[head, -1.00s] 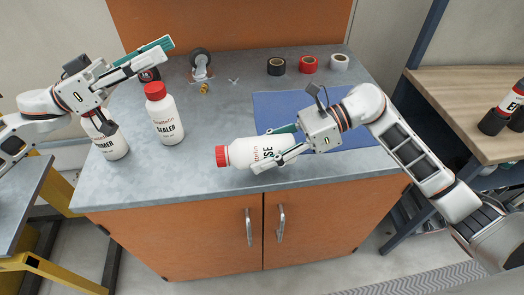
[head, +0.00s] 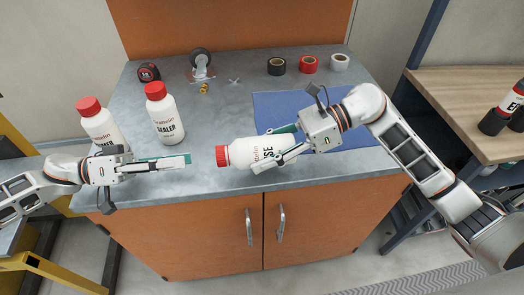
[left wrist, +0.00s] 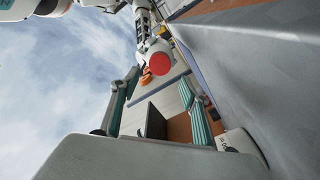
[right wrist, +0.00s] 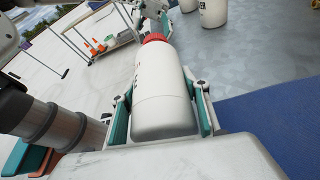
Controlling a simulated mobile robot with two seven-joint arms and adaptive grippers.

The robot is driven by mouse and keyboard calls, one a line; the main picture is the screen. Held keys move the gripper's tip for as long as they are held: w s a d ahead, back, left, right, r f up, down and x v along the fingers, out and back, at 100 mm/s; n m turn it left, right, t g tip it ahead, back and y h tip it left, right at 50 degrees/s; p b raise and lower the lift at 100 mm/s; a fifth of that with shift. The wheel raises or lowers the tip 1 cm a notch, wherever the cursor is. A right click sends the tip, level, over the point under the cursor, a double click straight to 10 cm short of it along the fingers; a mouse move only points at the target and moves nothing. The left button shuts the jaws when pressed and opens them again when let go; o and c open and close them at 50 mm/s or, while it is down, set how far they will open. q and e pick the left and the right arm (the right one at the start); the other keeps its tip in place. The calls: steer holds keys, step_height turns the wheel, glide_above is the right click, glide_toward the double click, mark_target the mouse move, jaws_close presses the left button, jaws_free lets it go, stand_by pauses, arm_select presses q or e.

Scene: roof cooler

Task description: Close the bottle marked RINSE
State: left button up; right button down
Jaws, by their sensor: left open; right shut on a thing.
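The white RINSE bottle (head: 246,153) with a red cap (head: 222,156) is held lying on its side above the bench, cap pointing left. My right gripper (head: 285,143) is shut around its body; the bottle also shows between the fingers in the right wrist view (right wrist: 160,95). The cap is on the bottle's end; how tight it sits cannot be told. My left gripper (head: 186,161) is open and empty, a short gap left of the cap and pointing at it. In the left wrist view the red cap (left wrist: 159,63) shows ahead between the fingers.
The SEALER bottle (head: 165,120) and another red-capped white bottle (head: 103,130) stand on the bench (head: 225,100) behind my left arm. A blue mat (head: 270,107), tape rolls (head: 308,64), a caster (head: 202,66) and a tape measure (head: 149,72) lie further back.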

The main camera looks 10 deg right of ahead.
arm_select(q)
steer(key=shift+d, duration=4.05)
steer(key=c, duration=1.1)
steer(key=shift+m, duration=1.6)
steer(key=shift+c, duration=0.2)
steer(key=o, duration=1.2)
